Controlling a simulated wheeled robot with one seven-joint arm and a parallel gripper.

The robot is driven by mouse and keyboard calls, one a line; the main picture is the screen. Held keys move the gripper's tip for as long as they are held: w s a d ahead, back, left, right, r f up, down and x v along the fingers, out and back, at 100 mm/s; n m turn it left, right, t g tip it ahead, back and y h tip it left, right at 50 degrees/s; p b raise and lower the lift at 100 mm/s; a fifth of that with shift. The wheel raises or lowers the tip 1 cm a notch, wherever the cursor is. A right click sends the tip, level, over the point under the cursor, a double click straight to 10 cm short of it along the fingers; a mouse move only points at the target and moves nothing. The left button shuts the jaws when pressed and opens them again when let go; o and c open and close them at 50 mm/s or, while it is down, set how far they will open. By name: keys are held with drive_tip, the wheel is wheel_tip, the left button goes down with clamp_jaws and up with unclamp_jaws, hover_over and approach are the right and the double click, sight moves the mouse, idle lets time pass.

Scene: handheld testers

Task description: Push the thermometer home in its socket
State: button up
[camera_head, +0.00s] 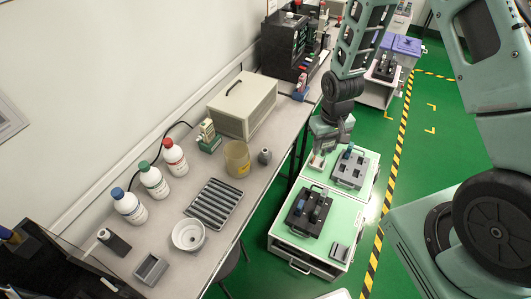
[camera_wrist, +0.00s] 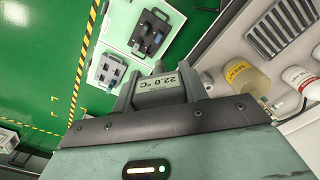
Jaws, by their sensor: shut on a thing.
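The long bench (camera_head: 250,192) at left holds bottles, a slotted rack (camera_head: 214,204), an amber beaker (camera_head: 237,158) and a beige box (camera_head: 243,105). A small grey tray (camera_head: 340,252) lies on the nearer cart.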

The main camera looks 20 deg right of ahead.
drive_tip(key=shift+f, duration=0.1)
idle(0.5)
drive_tip(key=w+a+f+n+b, duration=0.1)
drive_tip(key=w+a+f+b, duration=0.3)
drive_tip(key=w, duration=0.6)
drive_tip(key=w+a+f+n+b, duration=0.2)
drive_tip(key=w+a+f+b, duration=0.2)
drive_tip(key=w+a, duration=0.4)
drive_tip(key=shift+w+f, duration=0.55)
drive_tip(key=shift+w, duration=0.35)
drive_tip(key=shift+a+b, duration=0.1)
drive_tip(key=shift+b, duration=0.25)
drive_tip(key=shift+f+b, duration=1.65)
drive_tip(key=shift+f, duration=0.65)
drive_tip(key=shift+f+b, duration=1.6)
drive_tip(key=shift+f, duration=0.2)
drive_tip(key=o, duration=1.5)
